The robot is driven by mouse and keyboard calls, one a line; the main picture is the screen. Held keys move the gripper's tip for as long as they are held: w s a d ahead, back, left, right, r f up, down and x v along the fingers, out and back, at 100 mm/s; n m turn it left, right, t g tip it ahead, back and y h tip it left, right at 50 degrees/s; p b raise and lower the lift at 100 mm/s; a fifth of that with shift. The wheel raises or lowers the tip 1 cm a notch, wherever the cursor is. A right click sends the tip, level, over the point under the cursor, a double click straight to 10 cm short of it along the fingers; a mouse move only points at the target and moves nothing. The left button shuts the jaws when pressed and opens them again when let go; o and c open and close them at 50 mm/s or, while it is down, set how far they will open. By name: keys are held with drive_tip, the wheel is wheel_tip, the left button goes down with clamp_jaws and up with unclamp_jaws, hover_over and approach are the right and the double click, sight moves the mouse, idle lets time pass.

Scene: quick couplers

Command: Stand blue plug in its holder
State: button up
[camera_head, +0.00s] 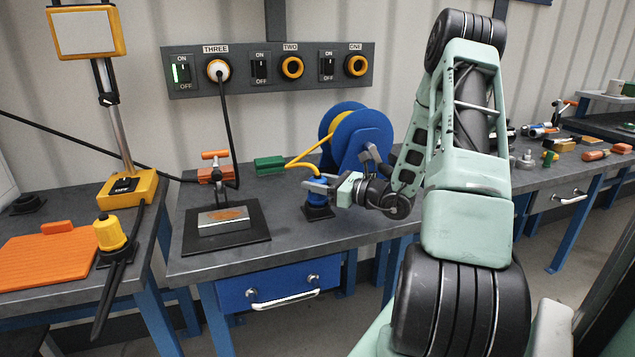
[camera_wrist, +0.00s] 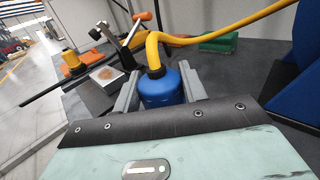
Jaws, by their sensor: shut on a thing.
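The blue plug (camera_head: 318,196) is upright at the front right of the middle bench, with a yellow hose rising from its top. It sits at a dark square holder (camera_head: 318,212); whether it is fully seated I cannot tell. My gripper (camera_head: 321,187) reaches in from the right and is shut on the plug. In the wrist view the blue plug (camera_wrist: 160,90) stands between my two fingers, one on each side. The holder is hidden there behind the plug and gripper.
A blue reel (camera_head: 362,135) stands behind my gripper, with the yellow hose (camera_head: 310,155) running to it. A green block (camera_head: 270,164), an orange-handled clamp (camera_head: 214,172) and a dark plate with a metal block (camera_head: 226,222) lie to the left. A yellow plug (camera_head: 110,233) stands on the left bench.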

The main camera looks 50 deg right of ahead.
drive_tip(key=shift+f, duration=0.25)
drive_tip(key=o, duration=0.9)
drive_tip(key=shift+s, duration=0.15)
drive_tip(key=v, duration=1.7)
drive_tip(key=shift+d, duration=0.1)
